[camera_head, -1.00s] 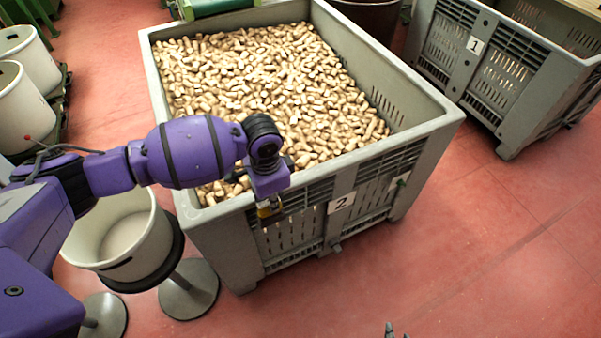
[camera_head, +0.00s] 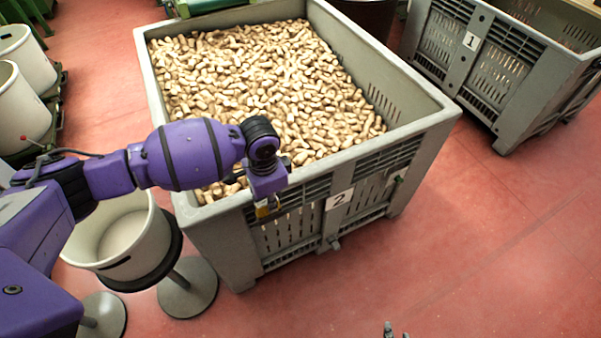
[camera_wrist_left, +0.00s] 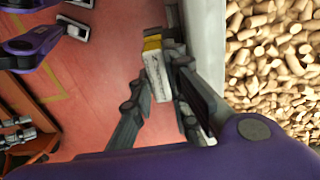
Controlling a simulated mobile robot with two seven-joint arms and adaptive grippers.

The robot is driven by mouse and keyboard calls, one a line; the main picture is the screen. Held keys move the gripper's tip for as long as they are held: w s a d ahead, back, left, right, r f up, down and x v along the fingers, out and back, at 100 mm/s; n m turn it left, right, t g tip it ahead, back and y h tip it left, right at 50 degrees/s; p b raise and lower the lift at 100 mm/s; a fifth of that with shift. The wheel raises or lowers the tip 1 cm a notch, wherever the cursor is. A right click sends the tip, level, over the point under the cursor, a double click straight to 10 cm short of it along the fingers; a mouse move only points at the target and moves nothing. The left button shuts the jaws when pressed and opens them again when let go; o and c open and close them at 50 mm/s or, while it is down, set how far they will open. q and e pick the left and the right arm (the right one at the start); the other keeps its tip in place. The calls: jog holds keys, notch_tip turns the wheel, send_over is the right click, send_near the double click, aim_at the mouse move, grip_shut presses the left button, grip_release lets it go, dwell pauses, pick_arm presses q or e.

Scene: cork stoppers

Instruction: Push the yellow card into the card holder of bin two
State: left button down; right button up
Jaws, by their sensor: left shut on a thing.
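Bin two (camera_head: 222,236) is a grey slatted crate full of corks, with a white "2" label (camera_head: 339,199) on its front. My left gripper (camera_head: 266,209) is at the left part of that front, just below the rim. It is shut on the yellow card (camera_head: 262,212), mostly hidden in the head view. In the left wrist view the left gripper's fingers (camera_wrist_left: 163,98) flank a pale piece with a yellow part (camera_wrist_left: 152,44), beside the bin wall. I cannot make out the card holder clearly. Grey tips at the bottom edge seem to be my right gripper (camera_head: 391,331).
Bin one (camera_head: 452,74) stands at the upper right. A white round tub (camera_head: 122,235) and a round-based stand (camera_head: 188,290) are left of bin two. More white tubs (camera_head: 22,95) stand at the far left. The red floor (camera_head: 500,240) at the right is clear.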

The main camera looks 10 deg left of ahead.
jog(key=shift+w, duration=0.15)
jog(key=shift+w+a+r, duration=0.1)
jog(key=shift+w+r, duration=0.05)
jog(key=shift+w, duration=0.2)
pick_arm(q)
jog(key=shift+f, duration=0.15)
pick_arm(e)
jog(key=shift+s, duration=0.15)
pick_arm(q)
jog(key=shift+f, duration=0.4)
pick_arm(e)
jog(key=shift+s+f, duration=0.35)
jog(key=shift+s, duration=0.2)
pick_arm(q)
jog(key=shift+f, duration=0.35)
pick_arm(e)
jog(key=shift+w, duration=0.45)
pick_arm(q)
jog(key=shift+f+b, duration=0.2)
jog(key=shift+b, duration=0.1)
pick_arm(e)
jog(key=shift+s+f, duration=0.1)
